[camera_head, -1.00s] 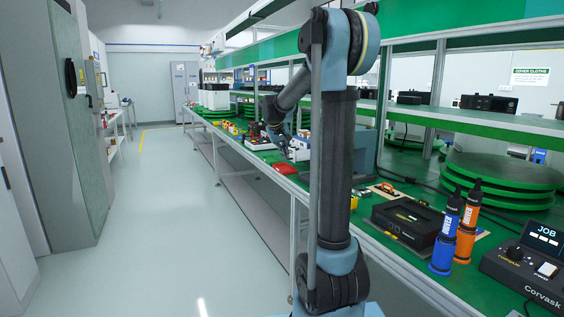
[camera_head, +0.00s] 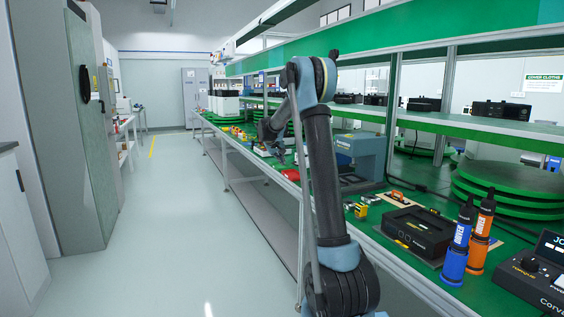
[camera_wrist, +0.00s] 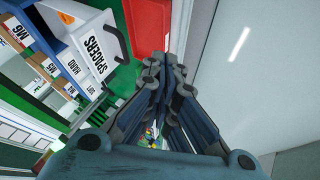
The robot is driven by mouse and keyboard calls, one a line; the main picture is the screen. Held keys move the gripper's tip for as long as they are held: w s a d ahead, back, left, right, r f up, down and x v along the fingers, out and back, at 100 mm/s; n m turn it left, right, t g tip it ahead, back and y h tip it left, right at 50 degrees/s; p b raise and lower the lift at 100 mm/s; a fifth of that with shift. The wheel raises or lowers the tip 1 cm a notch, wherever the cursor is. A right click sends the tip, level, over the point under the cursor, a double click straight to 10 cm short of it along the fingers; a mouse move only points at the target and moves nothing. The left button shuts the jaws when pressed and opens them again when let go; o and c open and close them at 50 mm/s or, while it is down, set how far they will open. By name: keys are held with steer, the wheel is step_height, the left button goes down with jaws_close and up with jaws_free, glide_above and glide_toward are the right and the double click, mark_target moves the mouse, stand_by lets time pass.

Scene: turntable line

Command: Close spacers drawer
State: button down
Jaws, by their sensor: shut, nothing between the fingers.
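The spacers drawer (camera_wrist: 88,58) is white with a "SPACERS" label and a dark handle, at the upper left of the wrist view. It appears to stand out from its blue housing; how far is hard to tell. My gripper (camera_wrist: 162,72) is shut and empty, to the right of the drawer front and apart from it in the picture. In the head view my gripper (camera_head: 277,146) is small over the bench's front edge, partly behind my arm, and the drawer cannot be made out there.
A red tray (camera_wrist: 150,25) lies beside the drawer on the green bench. Other labelled drawers (camera_wrist: 18,32) line the left of the wrist view. A blue machine (camera_head: 358,155) stands on the bench right of my arm. The aisle floor (camera_head: 190,240) is clear.

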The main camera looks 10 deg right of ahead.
steer(key=w+d+f, duration=0.4)
steer(key=shift+w+d+f, duration=0.25)
steer(key=shift+d+f, duration=0.1)
steer(key=shift+d, duration=0.05)
steer(key=shift+w+d+r, duration=0.15)
steer(key=shift+w+d, duration=0.05)
steer(key=shift+d, duration=0.35)
